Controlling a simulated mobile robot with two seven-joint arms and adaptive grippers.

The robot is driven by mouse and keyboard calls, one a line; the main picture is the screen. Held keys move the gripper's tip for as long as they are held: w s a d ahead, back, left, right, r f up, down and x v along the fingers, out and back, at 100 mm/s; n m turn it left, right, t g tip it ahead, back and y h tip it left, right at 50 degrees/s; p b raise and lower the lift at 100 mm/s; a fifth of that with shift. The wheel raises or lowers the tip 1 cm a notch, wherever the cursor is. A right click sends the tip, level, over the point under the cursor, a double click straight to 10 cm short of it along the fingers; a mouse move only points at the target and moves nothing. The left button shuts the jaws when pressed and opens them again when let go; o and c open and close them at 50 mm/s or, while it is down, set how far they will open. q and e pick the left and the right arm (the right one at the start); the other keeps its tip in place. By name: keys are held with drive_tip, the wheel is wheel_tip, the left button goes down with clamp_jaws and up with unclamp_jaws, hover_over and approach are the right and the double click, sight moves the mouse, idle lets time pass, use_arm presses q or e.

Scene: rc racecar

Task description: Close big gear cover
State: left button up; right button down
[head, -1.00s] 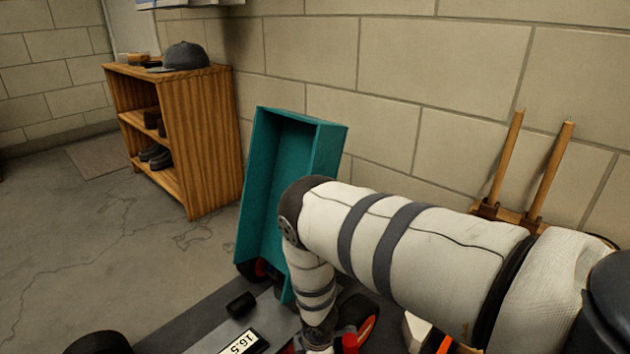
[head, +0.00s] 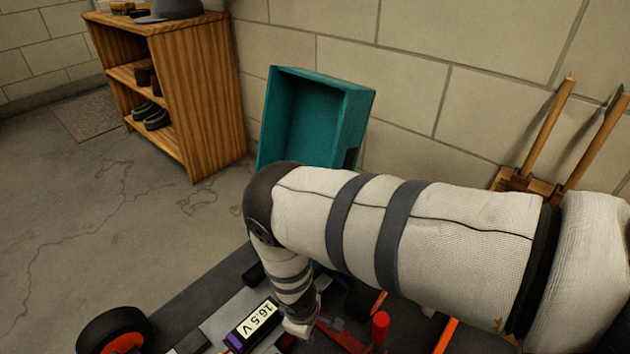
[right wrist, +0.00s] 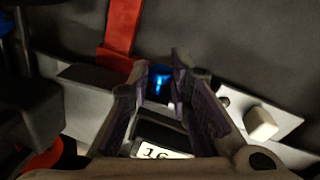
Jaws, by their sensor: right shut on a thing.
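I cannot clearly make out the big gear cover. A teal open-faced box-like piece (head: 310,115) stands upright behind the car (head: 190,320); my arm hides its lower end. My right gripper, in the right wrist view (right wrist: 161,65), points at the car's chassis. Its fingers sit on either side of a small dark part with a blue light (right wrist: 160,84), which it appears to be shut on; the contact is hard to see. In the head view the right arm reaches down to the car beside the 16.5 V block (head: 255,322). My left gripper is not in view.
The 16.5 V block also shows below the fingers in the right wrist view (right wrist: 165,152). A red strip (right wrist: 120,32) and a white knob (right wrist: 261,123) flank them. A black wheel (head: 112,330) is at lower left. A wooden shelf (head: 205,95) stands at the back left, with free floor before it.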

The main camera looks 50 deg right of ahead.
drive_tip(key=shift+w+a+m+b, duration=0.3)
drive_tip(key=shift+w+m+b, duration=0.1)
drive_tip(key=shift+w+m, duration=0.35)
drive_tip(key=c, duration=1.5)
unclamp_jaws()
drive_tip(key=shift+w, duration=0.1)
drive_tip(key=r, duration=0.4)
drive_tip(key=a+r, duration=0.1)
drive_tip(key=r, duration=0.6)
drive_tip(key=shift+s+a+r, duration=0.2)
drive_tip(key=shift+a+r, duration=0.2)
drive_tip(key=shift+s, duration=0.1)
